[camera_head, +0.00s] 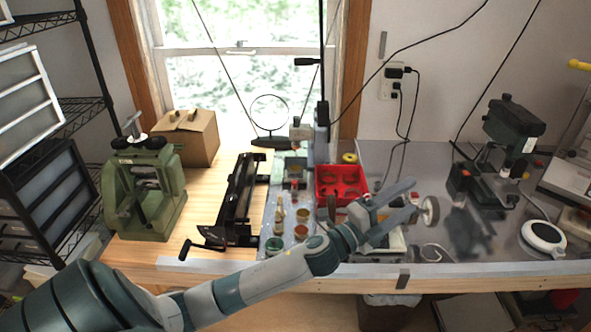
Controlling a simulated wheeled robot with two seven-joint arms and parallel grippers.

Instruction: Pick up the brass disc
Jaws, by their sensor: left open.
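My left gripper (411,199) reaches in from the left over the workbench, its two fingers spread apart and pointing right. I see nothing held between them. A grey round wheel-like piece (430,211) with a pale rim shows just beyond the fingertips; I cannot tell whether they touch. I cannot make out the brass disc for certain. Small round dishes with brownish-yellow contents (301,231) stand left of the gripper, and the hand and forearm cover part of the bench there. My right gripper is out of view.
A red compartment tray (342,180) lies behind the gripper. A black bar-shaped tool (238,196) and a green rolling press (143,187) stand to the left. At the right are a dark green machine (512,128) and a white round device (543,237).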

